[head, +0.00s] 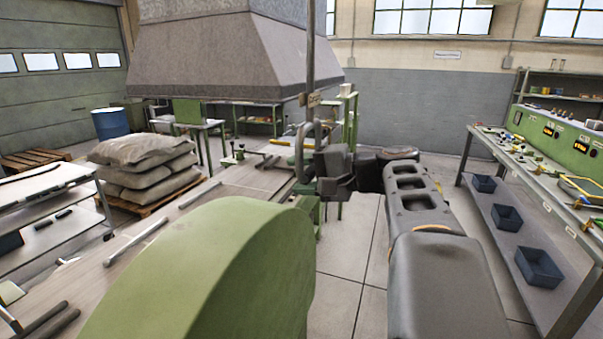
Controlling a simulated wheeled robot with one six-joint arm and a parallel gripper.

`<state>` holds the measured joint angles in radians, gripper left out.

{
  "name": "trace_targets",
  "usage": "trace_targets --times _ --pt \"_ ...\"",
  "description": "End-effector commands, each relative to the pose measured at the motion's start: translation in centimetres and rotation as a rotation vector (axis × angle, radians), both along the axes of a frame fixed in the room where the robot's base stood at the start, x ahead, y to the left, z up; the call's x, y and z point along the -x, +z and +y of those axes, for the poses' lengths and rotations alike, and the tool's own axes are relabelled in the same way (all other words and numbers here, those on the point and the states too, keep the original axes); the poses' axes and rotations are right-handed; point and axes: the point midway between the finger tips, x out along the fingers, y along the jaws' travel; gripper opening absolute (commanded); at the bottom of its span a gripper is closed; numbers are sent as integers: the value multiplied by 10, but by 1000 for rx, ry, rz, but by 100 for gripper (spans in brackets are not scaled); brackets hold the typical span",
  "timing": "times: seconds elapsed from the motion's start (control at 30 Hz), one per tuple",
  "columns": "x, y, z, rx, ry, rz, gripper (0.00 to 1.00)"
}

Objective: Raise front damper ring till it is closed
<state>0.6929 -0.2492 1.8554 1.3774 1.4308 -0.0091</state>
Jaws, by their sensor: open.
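The front damper ring (299,152) is a grey metal loop at the centre of the head view. It hangs below a dark vertical rod (310,60) that runs up in front of the hood. A small tan tag (312,99) sits on the rod just above the loop. My gripper (322,172) is dark grey and open, reaching in from the right at the height of the loop. Its fingers overlap the loop's right side in the picture. I cannot tell whether the loop is between the fingers or touching them.
A large grey hood (205,60) hangs above. A green rounded machine housing (200,280) fills the lower foreground. A long bench (480,140) with green control panels stands at right. Stacked sacks (145,165) lie at left. Clear tiled floor (350,260) lies below my arm.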

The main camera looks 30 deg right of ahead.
Motion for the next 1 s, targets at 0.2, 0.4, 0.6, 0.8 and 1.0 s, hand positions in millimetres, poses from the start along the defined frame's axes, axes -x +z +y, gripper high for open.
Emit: trace_targets --times 0.2,0.4,0.6,0.8,1.0 --pt "0 0 0 -1 0 1 50" --pt "0 0 0 -1 0 1 32" --pt "0 0 0 -1 0 1 13" --pt "0 0 0 -1 0 1 0" --pt "0 1 1 0 2 0 0"
